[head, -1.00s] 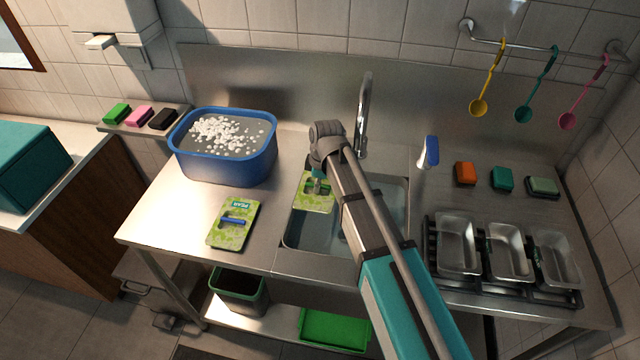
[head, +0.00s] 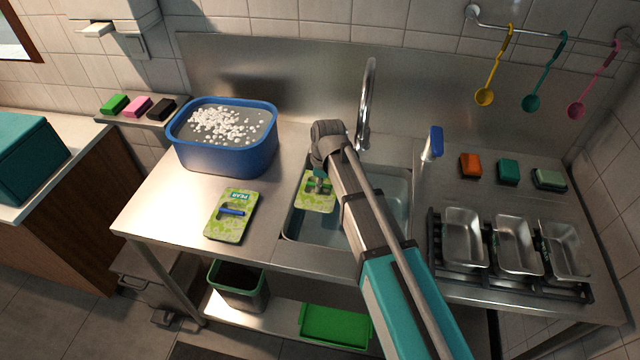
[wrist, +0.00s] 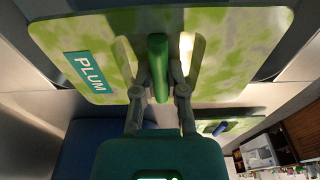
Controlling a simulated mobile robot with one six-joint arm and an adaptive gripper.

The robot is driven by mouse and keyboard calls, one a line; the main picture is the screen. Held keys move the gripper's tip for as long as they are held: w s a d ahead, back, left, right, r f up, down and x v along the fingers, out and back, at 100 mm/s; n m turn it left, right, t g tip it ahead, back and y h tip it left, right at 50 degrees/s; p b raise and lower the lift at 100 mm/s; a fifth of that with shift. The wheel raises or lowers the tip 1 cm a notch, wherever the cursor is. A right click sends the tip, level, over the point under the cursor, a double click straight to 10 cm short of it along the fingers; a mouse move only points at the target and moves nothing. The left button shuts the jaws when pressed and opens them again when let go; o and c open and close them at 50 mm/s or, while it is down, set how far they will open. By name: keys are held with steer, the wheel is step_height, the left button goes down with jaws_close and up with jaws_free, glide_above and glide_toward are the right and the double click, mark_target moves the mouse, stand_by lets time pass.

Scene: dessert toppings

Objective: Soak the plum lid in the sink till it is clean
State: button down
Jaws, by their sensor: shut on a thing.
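The plum lid (head: 316,202) is a light green, mottled panel at the left part of the sink (head: 392,200). In the wrist view, the plum lid (wrist: 225,50) shows a teal PLUM label and a green handle (wrist: 158,60). My gripper (head: 318,180) is shut on that handle, one finger on each side, also seen in the wrist view (wrist: 160,85). The sink seems to hold water. I cannot tell whether the lid touches it. My arm hides part of the sink.
A similar pear lid (head: 232,225) with a blue handle lies on the counter left of the sink. A blue tub (head: 222,155) with white bits stands behind it. The tap (head: 366,105) rises behind the sink. Metal trays (head: 463,238) sit in a rack at right.

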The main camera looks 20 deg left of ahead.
mark_target(318, 224)
steer(key=shift+f+b, duration=7.95)
steer(key=shift+f, duration=0.25)
steer(key=c, duration=0.6)
jaws_free()
step_height(318, 224, up, 16)
steer(key=p, duration=1.6)
